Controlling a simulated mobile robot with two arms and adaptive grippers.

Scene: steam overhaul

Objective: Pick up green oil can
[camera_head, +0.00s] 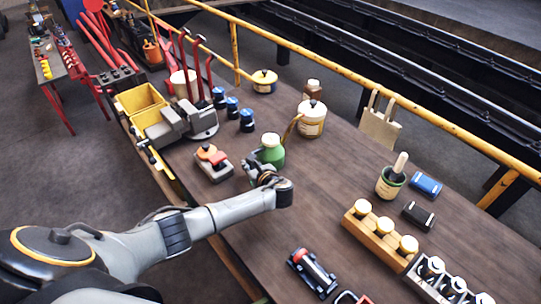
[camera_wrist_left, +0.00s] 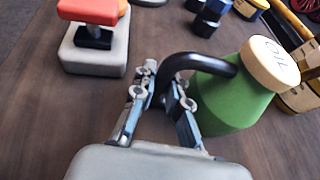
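The green oil can (camera_head: 271,152) stands upright on the wooden table, just beyond my left gripper (camera_head: 262,176) in the head view. In the left wrist view the can (camera_wrist_left: 232,100) has a green body, a cream lid and a curved black handle. My left gripper (camera_wrist_left: 164,92) has its fingers close together with the black handle between them. It looks shut on that handle, beside the can's body. The can's base is partly out of sight. My right gripper is not in view.
A grey block with a red-orange top (camera_head: 213,162) stands close left of my gripper. A cream can with a spout (camera_head: 311,120) stands behind the green can. A vise (camera_head: 180,125) and dark blue-topped items (camera_head: 247,120) are at the left.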

